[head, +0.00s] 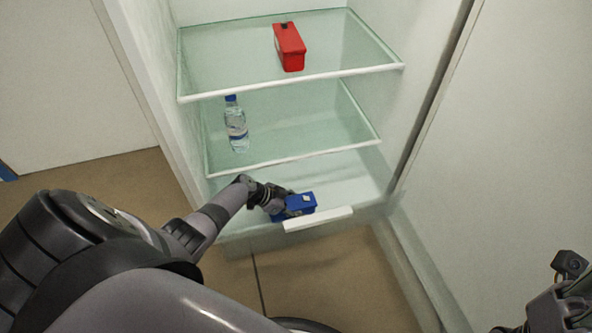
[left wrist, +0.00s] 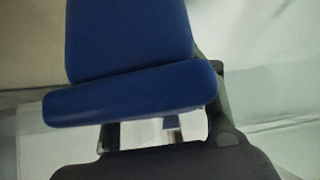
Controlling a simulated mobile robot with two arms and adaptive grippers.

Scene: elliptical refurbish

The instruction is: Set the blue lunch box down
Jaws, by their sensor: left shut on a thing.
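The blue lunch box (head: 302,203) is at the front of the fridge's bottom level (head: 345,178) in the head view. My left gripper (head: 284,207) is shut on it from its left side. In the left wrist view the blue lunch box (left wrist: 130,90) fills the upper middle, with a dark gripper finger (left wrist: 214,105) along its right side. I cannot tell whether its underside touches the surface. Part of my right gripper (head: 560,305) shows at the lower right edge; its fingertips are not clear.
A red lunch box (head: 290,47) stands on the top glass shelf (head: 225,60). A water bottle (head: 236,125) stands on the middle glass shelf (head: 300,140). A white front strip (head: 318,219) lies just before the blue box. The bottom level is clear behind and right of it.

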